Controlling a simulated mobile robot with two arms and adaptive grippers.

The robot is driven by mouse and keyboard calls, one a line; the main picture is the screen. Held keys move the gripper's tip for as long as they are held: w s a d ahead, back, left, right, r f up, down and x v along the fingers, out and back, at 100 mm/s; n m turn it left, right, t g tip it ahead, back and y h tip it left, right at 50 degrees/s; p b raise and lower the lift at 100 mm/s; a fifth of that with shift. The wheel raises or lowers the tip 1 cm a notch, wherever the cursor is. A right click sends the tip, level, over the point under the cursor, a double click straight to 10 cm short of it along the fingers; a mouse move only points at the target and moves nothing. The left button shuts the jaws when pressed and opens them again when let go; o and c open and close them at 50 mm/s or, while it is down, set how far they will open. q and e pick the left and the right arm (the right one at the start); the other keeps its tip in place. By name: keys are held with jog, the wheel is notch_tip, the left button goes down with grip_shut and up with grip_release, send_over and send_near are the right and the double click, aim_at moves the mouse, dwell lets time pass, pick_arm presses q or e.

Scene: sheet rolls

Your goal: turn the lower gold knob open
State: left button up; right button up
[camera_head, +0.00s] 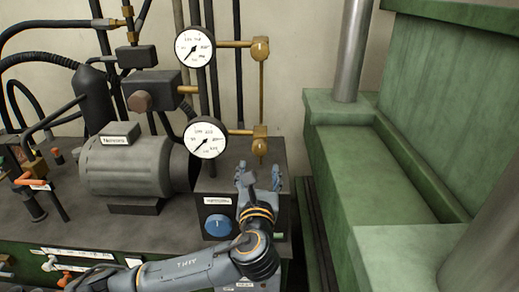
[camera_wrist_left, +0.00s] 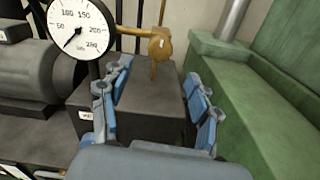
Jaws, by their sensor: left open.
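Two gold knobs sit on gold pipes to the right of two white gauges. The lower gold knob (camera_head: 260,140) is beside the lower gauge (camera_head: 205,138), and a thin gold stem hangs below it. It also shows in the left wrist view (camera_wrist_left: 160,46), ahead of the fingers. The upper gold knob (camera_head: 260,49) is beside the upper gauge (camera_head: 195,47). My left gripper (camera_head: 260,178) is open and empty, a little below and in front of the lower knob, apart from it. In the left wrist view its blue-padded fingers (camera_wrist_left: 158,98) stand wide apart. My right gripper is not in view.
A dark box with a blue dial (camera_head: 217,225) stands under the lower gauge. A grey motor (camera_head: 130,165) and black hoses are at left. A green machine frame (camera_head: 395,190) with a steel column (camera_head: 352,50) stands at right, with a narrow gap between.

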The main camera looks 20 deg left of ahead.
aim_at(260, 150)
pick_arm(q)
jog(key=p+x, duration=0.1)
jog(key=x, duration=0.7)
jog(key=shift+w+a, duration=0.1)
jog(key=shift+w, duration=0.3)
jog(key=c, duration=1.2)
